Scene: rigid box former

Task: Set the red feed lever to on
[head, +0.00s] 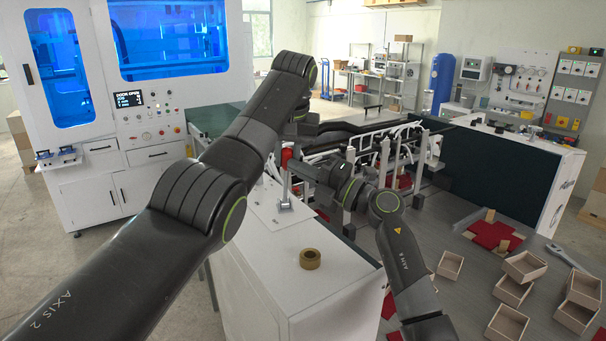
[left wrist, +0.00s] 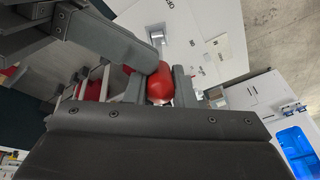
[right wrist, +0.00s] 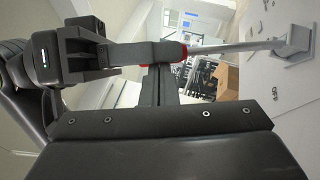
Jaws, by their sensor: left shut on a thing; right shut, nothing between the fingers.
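The red feed lever's knob (head: 287,157) shows beside my grippers in the head view. Its thin grey stem runs down to a bracket (head: 284,206) on the white cabinet top and looks close to upright. In the left wrist view my left gripper (left wrist: 160,92) is shut on the red knob (left wrist: 160,80), one finger on each side. My right gripper (right wrist: 163,62) is shut with nothing between its fingers, close to the knob. Red edges show behind its fingers in the right wrist view, where the stem (right wrist: 235,46) reaches to the bracket. I cannot tell whether it touches the knob.
To the right, several open boxes (head: 508,290) lie on the grey table. Machine rails and rods (head: 385,150) stand just behind my right arm. The cabinet top's front is otherwise clear.

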